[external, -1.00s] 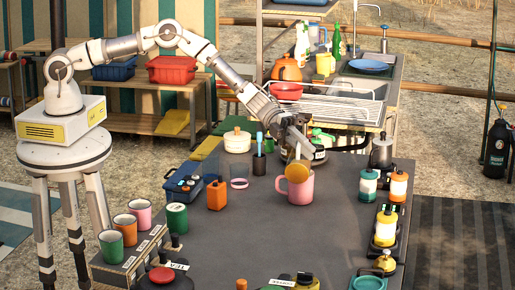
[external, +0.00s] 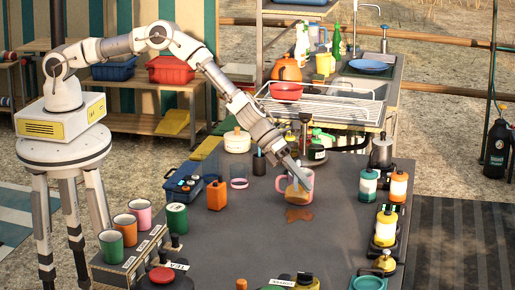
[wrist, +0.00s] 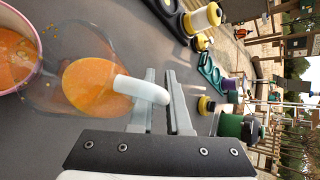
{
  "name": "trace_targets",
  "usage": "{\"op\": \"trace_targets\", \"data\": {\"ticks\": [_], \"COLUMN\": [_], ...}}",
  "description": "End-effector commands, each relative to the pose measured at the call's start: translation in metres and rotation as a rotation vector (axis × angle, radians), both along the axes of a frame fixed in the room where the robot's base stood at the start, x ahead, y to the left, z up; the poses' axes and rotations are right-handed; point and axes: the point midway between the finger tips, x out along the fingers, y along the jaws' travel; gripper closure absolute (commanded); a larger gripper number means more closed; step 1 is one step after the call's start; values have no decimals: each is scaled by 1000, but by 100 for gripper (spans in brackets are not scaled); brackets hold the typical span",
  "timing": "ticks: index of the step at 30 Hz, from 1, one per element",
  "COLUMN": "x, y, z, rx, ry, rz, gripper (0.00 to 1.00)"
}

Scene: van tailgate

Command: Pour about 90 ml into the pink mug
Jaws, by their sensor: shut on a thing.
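The pink mug (external: 309,181) stands upright on the dark table. In the wrist view the mug (wrist: 38,62) shows at the left edge with orange liquid inside. My gripper (external: 297,172) is shut on the pale handle of a clear jug (external: 293,192), which holds orange liquid. The jug (wrist: 85,75) is tilted and overlaps the mug's near side in the external view; I cannot tell whether they touch. The gripper's two fingers (wrist: 163,105) are at the handle in the wrist view. An orange-brown puddle (external: 298,214) lies on the table in front of the mug.
An orange bottle (external: 217,195) and a blue caddy (external: 183,186) stand to the left. Several jars, including a teal one (external: 368,186), line the right edge. A dark cup (external: 259,163) stands behind on the left. The table's middle front is clear.

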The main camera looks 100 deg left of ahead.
Motion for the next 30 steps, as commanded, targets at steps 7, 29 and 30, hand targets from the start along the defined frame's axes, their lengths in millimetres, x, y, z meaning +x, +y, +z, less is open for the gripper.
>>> {"op": "trace_targets", "data": {"ticks": [7,29,30], "x": [0,2,2], "y": [-7,-29,-30], "z": [-6,-34,-35], "rx": [79,288,298], "ry": [3,15,17], "rz": [-4,-1,-2], "gripper": [100,100,100]}}
